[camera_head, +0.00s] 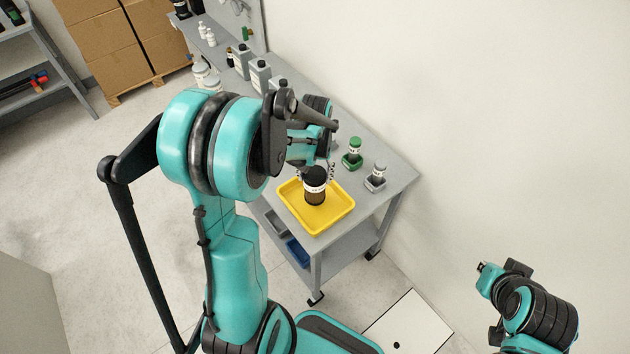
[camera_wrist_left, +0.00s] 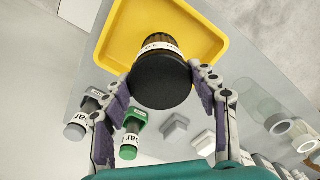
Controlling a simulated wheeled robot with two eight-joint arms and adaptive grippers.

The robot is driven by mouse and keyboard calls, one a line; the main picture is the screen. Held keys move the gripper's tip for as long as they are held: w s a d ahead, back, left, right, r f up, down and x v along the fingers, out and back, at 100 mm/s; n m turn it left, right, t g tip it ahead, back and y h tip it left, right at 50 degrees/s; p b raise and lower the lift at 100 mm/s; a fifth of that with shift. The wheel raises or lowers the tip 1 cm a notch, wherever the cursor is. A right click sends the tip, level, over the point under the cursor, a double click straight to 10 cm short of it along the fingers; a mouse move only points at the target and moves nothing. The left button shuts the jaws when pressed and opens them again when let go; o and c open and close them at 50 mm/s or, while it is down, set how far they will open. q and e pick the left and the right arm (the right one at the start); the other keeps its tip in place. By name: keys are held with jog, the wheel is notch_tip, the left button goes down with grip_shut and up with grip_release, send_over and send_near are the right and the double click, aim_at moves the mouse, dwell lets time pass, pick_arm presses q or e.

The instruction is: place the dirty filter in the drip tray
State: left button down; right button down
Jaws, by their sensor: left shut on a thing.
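The dirty filter (camera_head: 315,188) is a dark cylinder with a black cap and a white label band. It stands roughly upright within the outline of the yellow drip tray (camera_head: 334,215); whether its base touches the tray floor is hard to tell. My left gripper (camera_wrist_left: 160,78) is shut on the filter at its black cap (camera_wrist_left: 160,82), a finger on each side. In the head view the left gripper (camera_head: 321,169) is partly hidden behind its own wrist. The drip tray (camera_wrist_left: 219,38) lies beyond the filter in the wrist view. My right arm shows at lower right, without visible fingers.
Several grey bottles line the back of the grey bench (camera_head: 402,176). A wall runs behind. The tray around the filter looks empty.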

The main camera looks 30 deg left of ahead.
pick_arm(q)
notch_tip(320, 180, down, 4)
jog(key=shift+w+r+b, duration=0.15)
jog(key=shift+r+b, duration=0.1)
jog(key=shift+b, duration=0.05)
jog(key=shift+f, duration=0.15)
jog(key=shift+c, duration=2.4)
grip_release()
